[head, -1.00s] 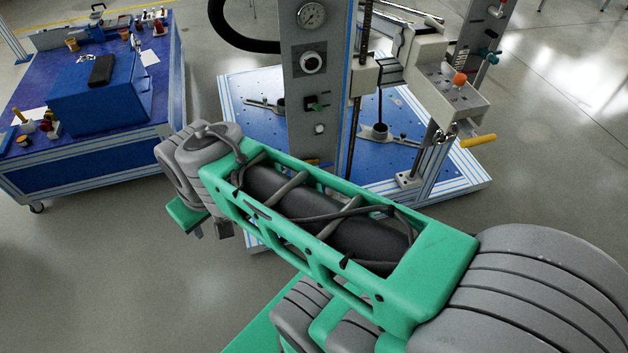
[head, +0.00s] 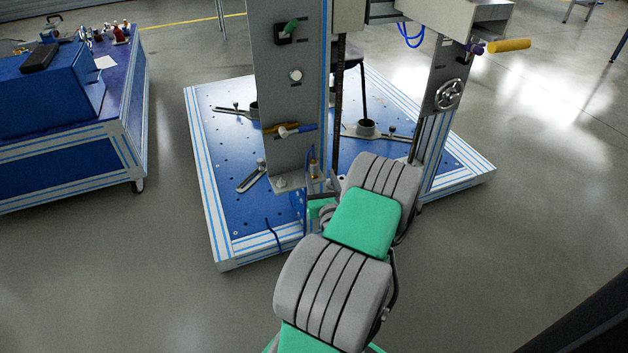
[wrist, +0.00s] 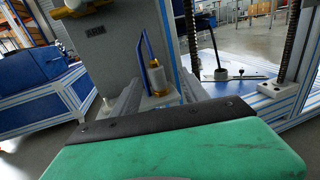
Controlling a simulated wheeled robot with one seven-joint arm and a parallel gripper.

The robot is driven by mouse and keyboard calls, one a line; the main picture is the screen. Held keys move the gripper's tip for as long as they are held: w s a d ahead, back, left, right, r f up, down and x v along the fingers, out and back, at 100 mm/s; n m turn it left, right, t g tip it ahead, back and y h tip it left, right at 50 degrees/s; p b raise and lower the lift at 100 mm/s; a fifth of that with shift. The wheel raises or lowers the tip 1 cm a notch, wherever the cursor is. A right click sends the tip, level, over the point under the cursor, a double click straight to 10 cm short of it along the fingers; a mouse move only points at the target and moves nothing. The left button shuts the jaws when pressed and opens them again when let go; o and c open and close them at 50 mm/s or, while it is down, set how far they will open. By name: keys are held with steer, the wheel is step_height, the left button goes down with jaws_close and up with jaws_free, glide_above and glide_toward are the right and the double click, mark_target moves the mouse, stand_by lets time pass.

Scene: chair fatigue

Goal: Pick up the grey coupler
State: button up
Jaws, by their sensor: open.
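A small pale grey cylinder with brass-coloured parts (wrist: 157,80) stands upright at the foot of the grey column. It looks like the grey coupler, though I cannot be sure. It also shows small in the head view (head: 314,169). In the wrist view my gripper (wrist: 160,73) is open, with one grey finger on each side of the cylinder in the picture. I cannot tell how far the fingertips are from it. In the head view my green and grey arm hides most of the gripper.
The grey column (head: 287,100) rises from a blue perforated base (head: 222,150) with white-and-blue edges. Clamps and a round cup (head: 366,128) lie on the base. A blue workbench (head: 70,160) stands left; open floor lies right.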

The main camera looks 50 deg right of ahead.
mark_target(315, 166)
steer(key=x, duration=0.6)
steer(key=shift+w+a+r+b, duration=0.1)
steer(key=shift+w+r+b, duration=0.15)
steer(key=shift+w+b, duration=0.2)
jaws_close()
